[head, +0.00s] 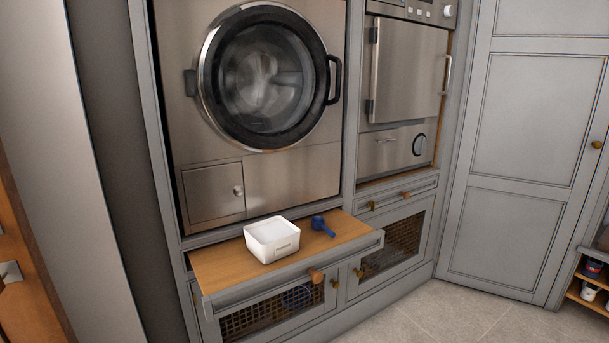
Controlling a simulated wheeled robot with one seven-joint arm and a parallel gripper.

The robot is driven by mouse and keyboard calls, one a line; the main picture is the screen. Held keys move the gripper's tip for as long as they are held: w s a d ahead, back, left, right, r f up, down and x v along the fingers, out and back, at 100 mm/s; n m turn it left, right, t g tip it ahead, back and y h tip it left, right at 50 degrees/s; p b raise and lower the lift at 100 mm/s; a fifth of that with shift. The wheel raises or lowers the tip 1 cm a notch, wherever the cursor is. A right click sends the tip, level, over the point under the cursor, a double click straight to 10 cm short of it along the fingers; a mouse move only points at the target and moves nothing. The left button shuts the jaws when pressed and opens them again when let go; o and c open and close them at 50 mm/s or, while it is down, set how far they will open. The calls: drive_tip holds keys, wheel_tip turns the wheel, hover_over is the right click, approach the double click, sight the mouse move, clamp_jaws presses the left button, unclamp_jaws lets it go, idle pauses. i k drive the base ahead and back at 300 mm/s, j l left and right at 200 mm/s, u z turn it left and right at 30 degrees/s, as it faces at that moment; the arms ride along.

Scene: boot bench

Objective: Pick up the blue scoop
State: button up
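A small blue scoop (321,226) lies on a pulled-out wooden shelf (215,267) below the front-loading washer. It sits just right of a white square container (272,239), apart from it, and close to the shelf's right side. The scoop is small in the picture, so its exact pose is hard to tell. My gripper is not in this view.
The washer (265,80) with a round glass door stands above the shelf. The shelf has a wooden knob (316,276) on its front. Mesh-fronted cabinets sit below. A tall grey cabinet (518,130) is at the right. The tiled floor (450,318) in front right is clear.

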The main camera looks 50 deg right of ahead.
sight(324, 228)
drive_tip(key=l, duration=0.8)
drive_tip(key=k+l, duration=0.15)
drive_tip(key=l, duration=0.6)
drive_tip(key=l+u, duration=0.1)
drive_tip(key=l, duration=0.7)
drive_tip(key=k+l, duration=0.15)
drive_tip(key=l, duration=0.65)
